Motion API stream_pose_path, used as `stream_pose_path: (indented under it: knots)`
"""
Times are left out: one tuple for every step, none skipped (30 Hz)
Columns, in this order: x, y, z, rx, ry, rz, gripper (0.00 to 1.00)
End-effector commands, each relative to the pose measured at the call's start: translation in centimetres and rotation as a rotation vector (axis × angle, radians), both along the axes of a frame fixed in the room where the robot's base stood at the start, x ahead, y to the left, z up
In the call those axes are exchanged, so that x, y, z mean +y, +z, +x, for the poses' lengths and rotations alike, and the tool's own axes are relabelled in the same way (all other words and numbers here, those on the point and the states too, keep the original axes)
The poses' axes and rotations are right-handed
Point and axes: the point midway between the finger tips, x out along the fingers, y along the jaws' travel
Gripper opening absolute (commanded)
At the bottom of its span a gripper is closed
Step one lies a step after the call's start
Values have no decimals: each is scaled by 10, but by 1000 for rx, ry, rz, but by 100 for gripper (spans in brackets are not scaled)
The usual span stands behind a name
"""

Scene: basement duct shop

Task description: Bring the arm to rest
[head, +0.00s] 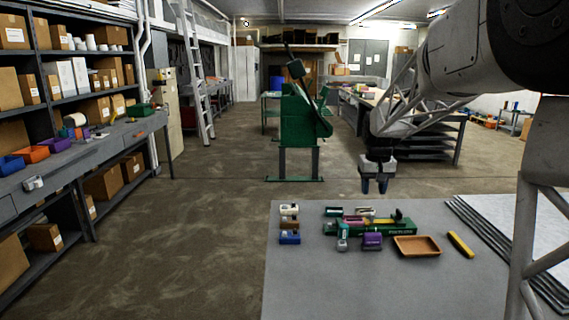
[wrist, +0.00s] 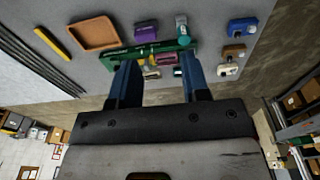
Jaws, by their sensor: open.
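My gripper (head: 376,187) hangs fingers down in the head view, above and beyond the far edge of the grey table (head: 330,285). In the wrist view my gripper (wrist: 160,82) shows two blue fingers spread apart, with nothing held between them. A green tray (head: 400,230) with small items lies on the table, apart from the fingers. It also shows in the wrist view (wrist: 112,62), past the fingertips. My arm comes in from the right of the head view.
An orange-brown dish (head: 417,246), a yellow bar (head: 461,245), a purple item (head: 372,242), a teal item (head: 343,238) and a blue item (head: 289,237) are on the table. Sheets (head: 520,235) are stacked at right. A green machine (head: 298,125) stands beyond on open floor.

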Motion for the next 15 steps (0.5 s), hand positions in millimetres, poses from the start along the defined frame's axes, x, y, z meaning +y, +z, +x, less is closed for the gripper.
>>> stream_pose_path:
  knots:
    - [3, 5, -13, -4, 0, 0, 43]
    - [5, 8, -20, -7, 0, -1, 43]
    - [8, 10, -29, -9, -1, -1, 43]
    - [9, 12, -37, -12, -1, -1, 43]
    - [11, 14, -44, -14, -1, -1, 43]
    - [14, 16, -53, -16, -1, -1, 43]
    - [15, 18, -61, -19, -1, -1, 43]
    - [17, 19, -68, -21, -1, -1, 43]
    - [20, 21, -78, -24, -1, -1, 43]
    - [21, 23, -85, -26, -1, -1, 43]
    - [23, 24, -92, -29, -1, -1, 43]
    - [25, 25, -102, -32, -1, -2, 43]
    - [27, 26, -109, -34, -2, -2, 43]
    - [28, 28, -116, -36, -2, -2, 43]
    - [30, 28, -126, -39, -2, -2, 43]
